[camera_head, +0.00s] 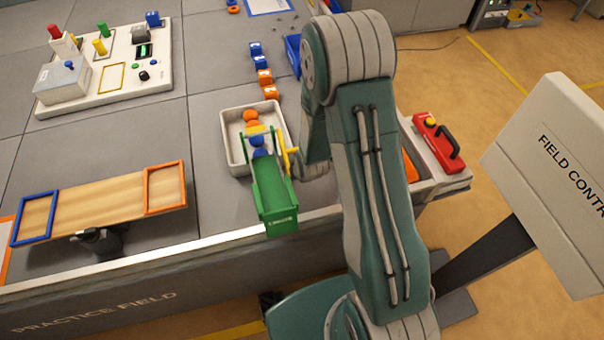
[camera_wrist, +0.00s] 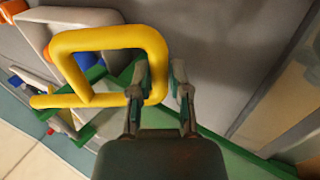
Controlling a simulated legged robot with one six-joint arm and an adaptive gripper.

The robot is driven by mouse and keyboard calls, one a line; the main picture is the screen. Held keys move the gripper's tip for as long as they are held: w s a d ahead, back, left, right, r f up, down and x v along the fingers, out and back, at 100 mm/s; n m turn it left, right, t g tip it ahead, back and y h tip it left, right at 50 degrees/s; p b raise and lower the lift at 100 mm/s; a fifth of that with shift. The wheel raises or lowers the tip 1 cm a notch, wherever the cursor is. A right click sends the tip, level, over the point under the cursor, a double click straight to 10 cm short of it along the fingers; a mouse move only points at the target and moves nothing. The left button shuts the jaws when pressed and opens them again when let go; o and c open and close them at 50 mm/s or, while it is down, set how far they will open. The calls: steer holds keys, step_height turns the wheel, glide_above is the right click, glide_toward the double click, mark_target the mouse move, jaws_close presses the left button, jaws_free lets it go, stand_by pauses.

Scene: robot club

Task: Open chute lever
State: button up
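The green chute (camera_head: 272,190) slopes down to the front edge of the field table, with blue and orange balls (camera_head: 257,142) at its upper end. Its yellow lever (camera_head: 286,158) sticks up on the chute's right side. In the wrist view the lever's yellow loop handle (camera_wrist: 108,40) fills the upper left. My gripper (camera_wrist: 160,75) is open, with one finger within the loop and the other outside its right bar. The bar appears between the fingers; contact is unclear. In the head view my arm partly hides the gripper beside the lever.
A white tray (camera_head: 234,165) sits behind the chute. A wooden board (camera_head: 112,208) with blue and orange frames stands left. Orange and blue blocks (camera_head: 264,77) line the table behind. A red box with a black handle (camera_head: 438,143) is right of my arm.

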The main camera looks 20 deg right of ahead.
steer(key=o, duration=0.4)
steer(key=shift+s+f+g, duration=0.3)
steer(key=shift+s+f, duration=0.2)
steer(key=shift+s, duration=0.25)
steer(key=shift+c, duration=0.2)
steer(key=shift+w+r, duration=0.15)
steer(key=shift+r, duration=0.05)
steer(key=v, duration=1.1)
steer(key=shift+s+r, duration=0.3)
